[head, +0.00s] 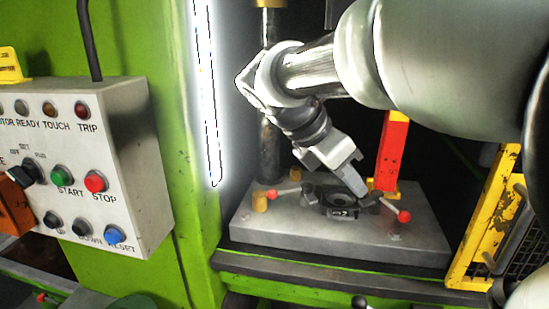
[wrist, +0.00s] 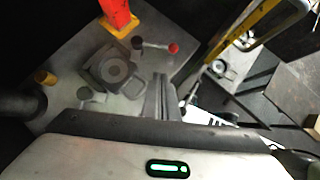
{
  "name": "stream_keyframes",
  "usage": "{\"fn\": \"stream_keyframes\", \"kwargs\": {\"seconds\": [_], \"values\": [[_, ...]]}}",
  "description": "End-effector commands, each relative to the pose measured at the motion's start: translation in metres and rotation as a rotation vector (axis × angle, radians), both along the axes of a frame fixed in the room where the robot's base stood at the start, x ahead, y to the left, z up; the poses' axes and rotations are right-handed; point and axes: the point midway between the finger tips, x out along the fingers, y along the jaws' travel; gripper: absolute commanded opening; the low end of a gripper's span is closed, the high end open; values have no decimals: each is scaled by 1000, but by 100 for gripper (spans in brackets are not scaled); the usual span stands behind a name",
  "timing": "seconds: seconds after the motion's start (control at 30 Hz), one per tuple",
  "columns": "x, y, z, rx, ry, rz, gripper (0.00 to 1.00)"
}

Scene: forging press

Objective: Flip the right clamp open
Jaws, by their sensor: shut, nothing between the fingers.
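The right clamp has a short metal lever ending in a red knob (head: 404,216). It lies low over the press plate (head: 300,235), right of the dark die block (head: 340,212), its knob pointing outward. In the wrist view the right clamp's red knob (wrist: 174,48) is above my fingertips. The left clamp's red knob (head: 271,194) is on the other side of the die. My gripper (head: 361,194) is shut and empty, pointing down near the die's right side, close to the right clamp's inner end. Its closed fingers (wrist: 160,80) also show in the wrist view. I cannot tell whether they touch the clamp.
A red and yellow post (head: 393,145) stands behind the right clamp. A yellow guard frame (head: 490,225) is to the right. A dark column (head: 270,110) rises at the back left. The control box (head: 105,140) with several buttons is far left.

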Motion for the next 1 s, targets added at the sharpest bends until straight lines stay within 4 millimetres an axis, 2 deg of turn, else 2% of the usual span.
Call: {"fn": "stream_keyframes", "kwargs": {"seconds": [0.3,0.4,0.5,0.7,1.0], "values": [[12,-42,-55,3,3,-7,0],[16,-54,-68,4,2,-6,0],[21,-70,-68,4,-1,-9,0],[26,-85,-72,6,-1,-7,0],[27,-88,-72,5,-2,-5,0]]}}
